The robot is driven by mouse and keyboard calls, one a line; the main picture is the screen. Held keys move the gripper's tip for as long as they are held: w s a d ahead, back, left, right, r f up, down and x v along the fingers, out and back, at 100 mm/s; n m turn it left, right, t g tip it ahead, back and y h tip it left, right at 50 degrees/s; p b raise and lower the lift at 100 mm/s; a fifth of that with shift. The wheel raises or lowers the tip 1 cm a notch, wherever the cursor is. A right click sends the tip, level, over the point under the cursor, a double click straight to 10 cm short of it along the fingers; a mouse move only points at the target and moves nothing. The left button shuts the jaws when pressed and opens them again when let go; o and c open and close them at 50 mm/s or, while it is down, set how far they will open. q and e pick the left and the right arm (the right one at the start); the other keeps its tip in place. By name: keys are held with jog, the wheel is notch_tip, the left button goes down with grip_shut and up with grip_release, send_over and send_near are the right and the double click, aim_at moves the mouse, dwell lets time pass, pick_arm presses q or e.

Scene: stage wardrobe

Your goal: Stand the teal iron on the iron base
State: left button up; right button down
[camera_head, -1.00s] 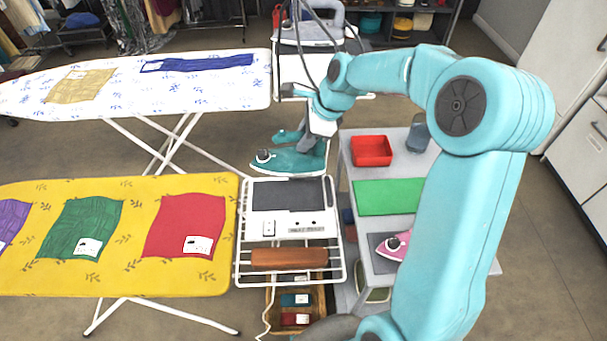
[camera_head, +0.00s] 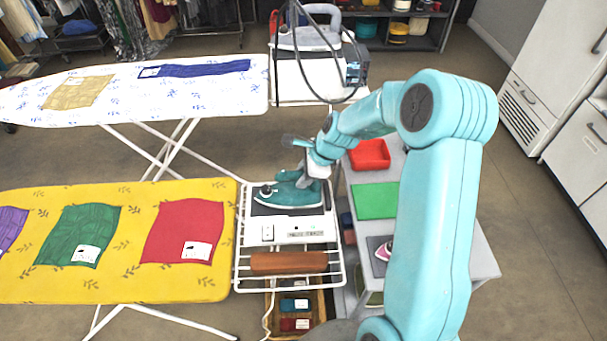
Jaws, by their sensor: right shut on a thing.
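The teal iron (camera_head: 287,196) is at the back part of the white wire rack, over the dark pad of the iron base (camera_head: 291,231), with its tip toward the left. Its sole looks level; I cannot tell whether it touches the pad. My right gripper (camera_head: 303,178) is shut on the iron's handle from above and behind, and covers part of it. The base's white front panel shows a socket and a label. My left gripper is not in view.
A yellow ironing board (camera_head: 130,278) with cloth pieces stands left of the rack. Another iron (camera_head: 310,38) stands behind.

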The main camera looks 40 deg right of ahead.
jog(key=shift+f, duration=0.15)
jog(key=c, duration=0.8)
grip_release()
jog(key=shift+w, duration=0.1)
jog(key=shift+d+r, duration=0.1)
jog(key=shift+r, duration=0.45)
jog(key=v, duration=1.1)
jog(key=shift+s+r, duration=0.1)
jog(key=shift+s, duration=0.15)
